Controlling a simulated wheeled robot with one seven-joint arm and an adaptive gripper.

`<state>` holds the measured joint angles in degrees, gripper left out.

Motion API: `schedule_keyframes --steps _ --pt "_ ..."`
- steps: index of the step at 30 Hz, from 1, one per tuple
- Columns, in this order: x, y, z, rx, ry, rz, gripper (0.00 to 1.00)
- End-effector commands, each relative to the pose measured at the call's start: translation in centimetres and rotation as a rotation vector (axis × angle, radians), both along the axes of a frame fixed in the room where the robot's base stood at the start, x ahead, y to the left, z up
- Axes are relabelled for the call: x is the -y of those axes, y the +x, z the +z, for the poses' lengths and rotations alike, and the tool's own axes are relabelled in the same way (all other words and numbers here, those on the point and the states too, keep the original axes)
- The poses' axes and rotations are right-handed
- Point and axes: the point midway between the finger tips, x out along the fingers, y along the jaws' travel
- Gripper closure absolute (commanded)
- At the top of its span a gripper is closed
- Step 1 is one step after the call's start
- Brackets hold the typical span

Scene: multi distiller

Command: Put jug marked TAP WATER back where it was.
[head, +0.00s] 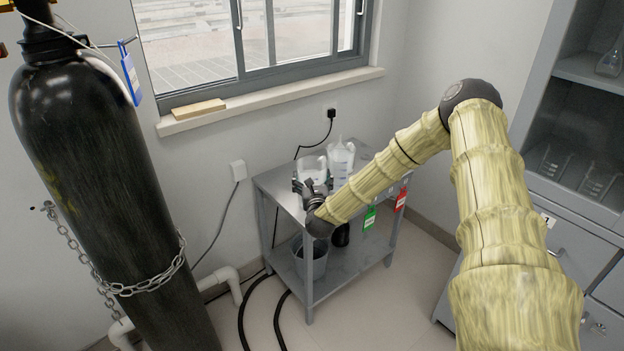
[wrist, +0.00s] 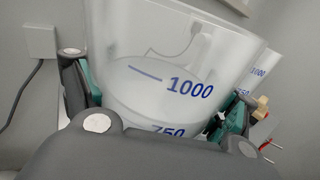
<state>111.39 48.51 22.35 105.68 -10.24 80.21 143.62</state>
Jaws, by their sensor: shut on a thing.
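A translucent jug (wrist: 170,75) with blue marks 1000 and 750 fills the wrist view, between the two fingers of my gripper (wrist: 155,110). In the head view this jug (head: 312,168) is at the back left of the grey metal cart, and my gripper (head: 311,187) is shut on it from the front. A second graduated jug (head: 341,160) stands just right of it; its edge also shows in the wrist view (wrist: 258,75). I see no TAP WATER marking on either jug. The underside of the held jug is hidden, so I cannot tell whether it touches the cart top.
The cart (head: 279,190) stands against the wall, with a grey bin (head: 311,260) on its lower shelf. Green (head: 369,218) and red (head: 401,199) tags hang at its right. A chained black gas cylinder (head: 95,170) stands at left, a cabinet (head: 580,190) at right.

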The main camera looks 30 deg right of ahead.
Motion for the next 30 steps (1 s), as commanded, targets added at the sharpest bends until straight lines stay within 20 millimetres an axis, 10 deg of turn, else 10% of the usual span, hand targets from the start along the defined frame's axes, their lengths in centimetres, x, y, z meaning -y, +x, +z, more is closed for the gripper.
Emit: schedule_keyframes --steps 2,3,4,19,30 --pt "0.0 0.1 0.0 0.003 0.000 0.000 0.80" --pt "0.0 0.0 -0.1 0.000 0.000 0.000 0.07" --pt "0.0 0.0 -0.1 0.000 0.000 0.000 0.01" --pt "0.0 -0.1 0.1 -0.001 0.000 0.000 0.00" --pt "-2.7 -5.5 -0.1 -0.001 0.003 0.000 0.00"
